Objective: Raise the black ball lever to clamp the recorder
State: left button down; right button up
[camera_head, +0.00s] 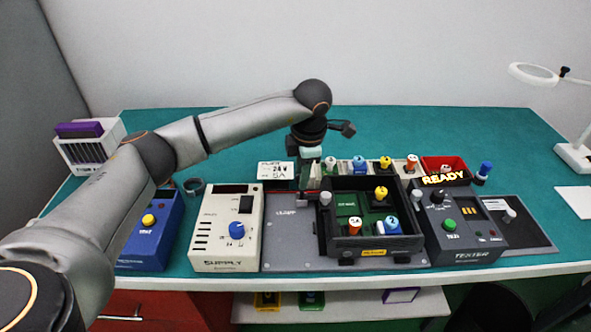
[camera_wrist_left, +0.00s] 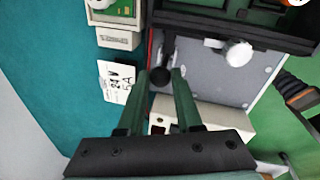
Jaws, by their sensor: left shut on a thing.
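The recorder (camera_head: 338,250) is an open black box with coloured knobs and plugs inside. It sits on the grey plate (camera_head: 285,255) marked like "CLAMP". My left gripper (camera_head: 311,186) points down at the back left of the recorder, above the plate's far edge. In the left wrist view, the black ball of the lever (camera_wrist_left: 160,76) lies between my two green fingertips, and the gripper is shut on it. A dark rod runs up from the ball in that view. In the head view the gripper hides most of the lever. A pale round knob (camera_wrist_left: 239,53) stands beside the recorder.
The cream SUPPLY box (camera_head: 213,258) and a blue box (camera_head: 150,251) stand to the left. The dark TESTER box (camera_head: 476,250) is to the right. The back of the green table is clear.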

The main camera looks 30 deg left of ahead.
pick_arm(q)
jog(key=shift+w+d+y, duration=0.2)
jog(key=shift+d+y, duration=0.05)
jog(key=shift+y, duration=0.15)
jog(key=c, duration=0.6)
grip_release()
jog(key=shift+r, duration=0.1)
jog(key=w+b+v, duration=0.1)
jog(key=v, duration=1.1)
jog(key=shift+s+r, duration=0.2)
jog(key=shift+s, duration=0.15)
jog(key=shift+d+f, duration=0.1)
